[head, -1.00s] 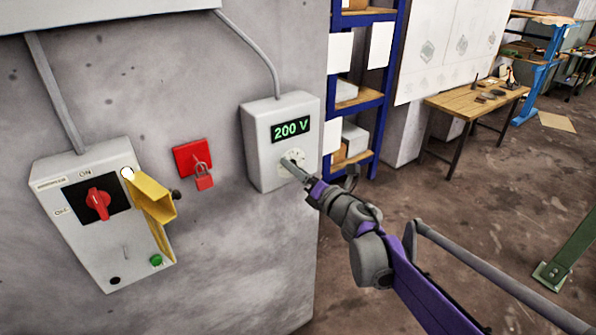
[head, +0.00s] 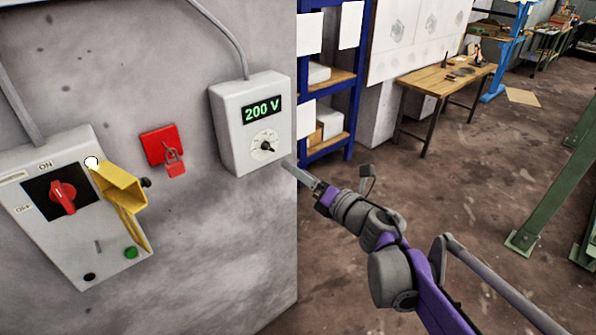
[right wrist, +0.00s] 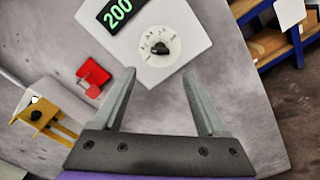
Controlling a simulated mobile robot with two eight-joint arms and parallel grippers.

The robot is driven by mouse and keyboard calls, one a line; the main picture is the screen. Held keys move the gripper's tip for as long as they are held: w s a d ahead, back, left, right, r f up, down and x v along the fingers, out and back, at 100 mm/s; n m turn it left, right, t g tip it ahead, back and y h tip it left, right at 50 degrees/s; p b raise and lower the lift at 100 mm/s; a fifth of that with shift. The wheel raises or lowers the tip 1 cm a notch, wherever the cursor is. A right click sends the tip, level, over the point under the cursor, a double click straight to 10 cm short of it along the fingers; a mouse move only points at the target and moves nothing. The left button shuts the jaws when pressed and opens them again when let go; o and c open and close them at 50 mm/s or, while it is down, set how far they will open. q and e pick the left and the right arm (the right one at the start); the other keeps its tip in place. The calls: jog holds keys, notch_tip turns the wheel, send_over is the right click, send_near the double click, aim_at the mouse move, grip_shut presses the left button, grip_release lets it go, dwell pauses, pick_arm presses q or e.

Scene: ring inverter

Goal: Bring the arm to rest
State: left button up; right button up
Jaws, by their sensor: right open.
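My right gripper (head: 296,171) is open and empty, just to the right of and below the grey meter box (head: 222,130) on the wall. In the right wrist view its two fingers (right wrist: 160,102) stand apart, with the black dial knob (right wrist: 160,48) ahead of them and not touched. The box's display (head: 262,109) reads 200 V, and its dial (head: 264,145) is in full view. My left gripper is not in view.
A switch box (head: 88,250) with a red rotary switch (head: 62,197) and an open yellow cover (head: 122,188) is on the wall at left. A red padlock (head: 173,162) hangs on a red plate. A blue shelf (head: 357,75) and wooden table (head: 440,80) stand behind.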

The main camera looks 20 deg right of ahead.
jog(key=s+d+f+m+g+h, duration=0.25)
jog(key=s+f+m+h, duration=0.25)
jog(key=m, duration=0.6)
jog(key=s+d+f+m+g+h, duration=0.25)
jog(key=s+f+m+h, duration=0.25)
jog(key=m, duration=0.7)
jog(key=s+a+f+m+g+y, duration=0.2)
jog(key=s+a+f+m+g, duration=0.1)
jog(key=s+f, duration=0.3)
jog(key=s+a+f+m+g+y, duration=0.1)
jog(key=s+a+f+m+g, duration=0.2)
jog(key=s+a+f+m, duration=0.2)
jog(key=s+f, duration=0.2)
jog(key=s, duration=0.2)
jog(key=shift+f+g+y, duration=0.3)
jog(key=shift+y, duration=0.1)
